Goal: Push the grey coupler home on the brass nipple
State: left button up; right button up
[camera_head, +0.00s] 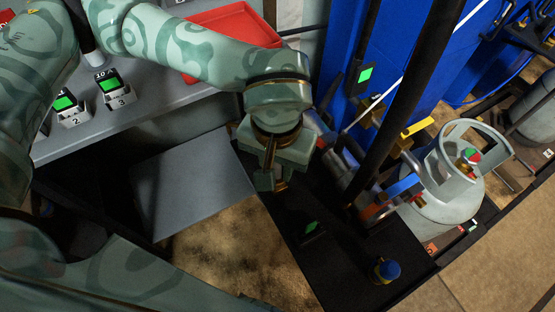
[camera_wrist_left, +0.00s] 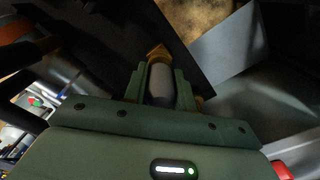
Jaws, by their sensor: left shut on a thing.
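My left gripper (camera_head: 272,178) points down over the dark bench at the middle of the head view. In the left wrist view its two fingers (camera_wrist_left: 162,90) are shut on the grey coupler (camera_wrist_left: 161,80), a pale grey cylinder between them. A brass-coloured piece (camera_wrist_left: 157,52), possibly the brass nipple, shows just beyond the coupler's far end. I cannot tell whether the two are fully joined or only touching. In the head view the gripper hides most of the coupler. My right gripper is not in view.
A pale gas cylinder (camera_head: 445,205) with a collar stands at the right. A dark upright post (camera_head: 400,95) stands close right of the gripper. A blue-capped item (camera_head: 386,270) sits at the dark bench's front.

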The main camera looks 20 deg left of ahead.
pick_arm(q)
jog(key=o, duration=1.1)
notch_tip(320, 180, up, 16)
jog(key=p, duration=0.5)
jog(key=shift+r+p, duration=0.15)
jog(key=shift+p, duration=0.25)
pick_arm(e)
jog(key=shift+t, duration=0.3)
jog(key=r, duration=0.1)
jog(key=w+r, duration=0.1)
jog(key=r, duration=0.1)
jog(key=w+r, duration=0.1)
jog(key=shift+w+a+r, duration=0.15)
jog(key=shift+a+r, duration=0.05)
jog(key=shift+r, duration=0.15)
